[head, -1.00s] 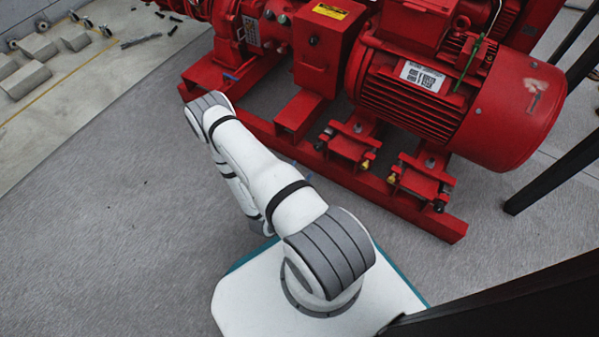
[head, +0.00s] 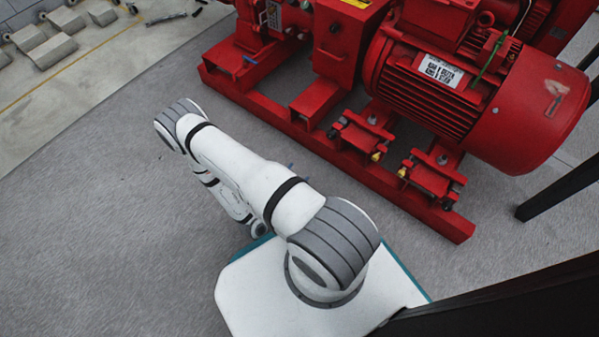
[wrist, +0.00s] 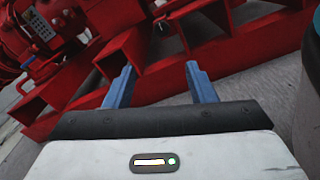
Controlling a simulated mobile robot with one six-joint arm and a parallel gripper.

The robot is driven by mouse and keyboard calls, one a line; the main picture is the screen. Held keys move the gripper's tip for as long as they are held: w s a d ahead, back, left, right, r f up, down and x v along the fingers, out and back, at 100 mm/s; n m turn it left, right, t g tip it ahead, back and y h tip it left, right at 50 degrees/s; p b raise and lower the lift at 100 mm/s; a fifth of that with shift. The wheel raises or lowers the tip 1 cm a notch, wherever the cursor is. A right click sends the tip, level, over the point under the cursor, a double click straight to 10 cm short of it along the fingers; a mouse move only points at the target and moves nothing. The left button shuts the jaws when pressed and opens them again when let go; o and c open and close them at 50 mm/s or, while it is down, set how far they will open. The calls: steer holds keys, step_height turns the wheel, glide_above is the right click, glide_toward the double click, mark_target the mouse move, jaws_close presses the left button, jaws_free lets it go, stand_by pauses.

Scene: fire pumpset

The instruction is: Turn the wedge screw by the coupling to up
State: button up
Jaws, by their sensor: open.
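The red pumpset's motor (head: 475,95) stands on feet on a red base frame (head: 270,115) in the head view. The red coupling guard (head: 338,45) is left of the motor. Two foot mounts with small screws show: one nearer the coupling (head: 355,138) and one farther right (head: 432,178). Small yellow pieces sit at both; which way any screw is turned is too small to tell. My gripper (wrist: 161,82) has its blue fingers spread and empty, facing the red base frame in the wrist view. In the head view my arm mostly hides it. No wedge screw is clear between the fingers.
Grey floor (head: 130,210) is clear in front of the frame. Grey blocks (head: 45,48) lie beyond a yellow line at the upper left. Dark posts (head: 560,190) stand to the right of the motor.

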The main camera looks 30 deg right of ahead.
steer(key=m+p, duration=0.2)
steer(key=m, duration=2.7)
glide_toward(330, 137)
steer(key=d, duration=0.1)
steer(key=shift+g, duration=0.3)
steer(key=b+x, duration=0.1)
steer(key=x, duration=0.2)
steer(key=b+x, duration=0.1)
steer(key=x, duration=0.2)
steer(key=shift+w+a+f, duration=0.1)
steer(key=shift+w, duration=0.25)
steer(key=shift+w+d+n+b, duration=0.3)
steer(key=shift+d, duration=0.4)
steer(key=shift+c, duration=0.3)
steer(key=c, duration=0.9)
